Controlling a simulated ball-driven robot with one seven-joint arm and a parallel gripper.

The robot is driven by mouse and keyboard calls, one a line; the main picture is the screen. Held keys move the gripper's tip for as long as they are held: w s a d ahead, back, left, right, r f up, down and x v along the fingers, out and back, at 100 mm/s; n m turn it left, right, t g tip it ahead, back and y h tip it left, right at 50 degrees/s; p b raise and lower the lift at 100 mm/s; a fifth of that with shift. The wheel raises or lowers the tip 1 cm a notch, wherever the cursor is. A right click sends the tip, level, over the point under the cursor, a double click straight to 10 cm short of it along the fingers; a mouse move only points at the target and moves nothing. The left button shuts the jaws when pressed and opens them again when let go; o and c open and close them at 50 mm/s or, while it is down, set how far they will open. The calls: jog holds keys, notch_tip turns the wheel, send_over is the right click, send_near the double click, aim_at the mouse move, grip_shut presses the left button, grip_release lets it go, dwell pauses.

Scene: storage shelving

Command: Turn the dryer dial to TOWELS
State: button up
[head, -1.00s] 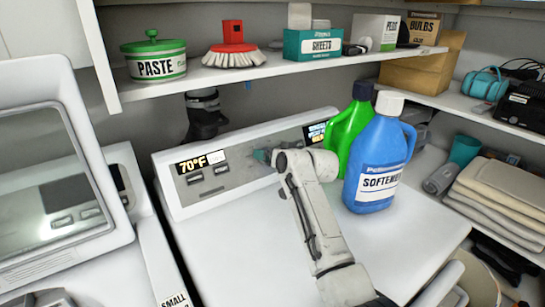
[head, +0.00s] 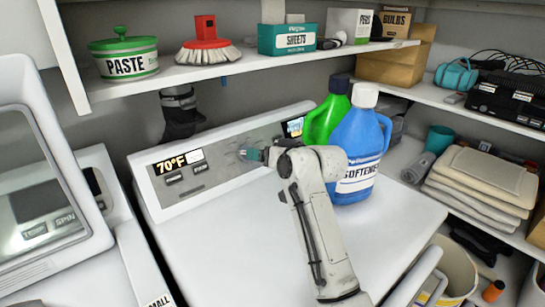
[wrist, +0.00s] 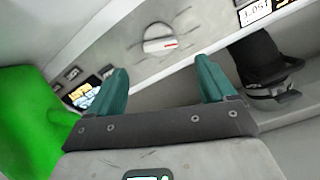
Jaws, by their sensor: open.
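The dryer's control panel (head: 215,165) runs along the back of the white dryer top. Its round pale dial (wrist: 164,40) shows in the wrist view, with a red mark on its bar handle pointing to the right. In the head view the dial is mostly hidden behind my gripper (head: 255,154). My gripper (wrist: 162,78) is open, its two green fingers apart and empty. The dial lies beyond the fingertips, roughly between them in the picture; I see no contact. Lettering around the dial is too small to read.
A blue softener bottle (head: 358,135) and a green bottle (head: 325,120) stand on the dryer, right of my gripper; my arm partly covers the blue one. A shelf (head: 250,64) with a paste tub and brush hangs above. The dryer's front top is clear.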

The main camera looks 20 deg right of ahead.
jog(key=shift+v, duration=1.25)
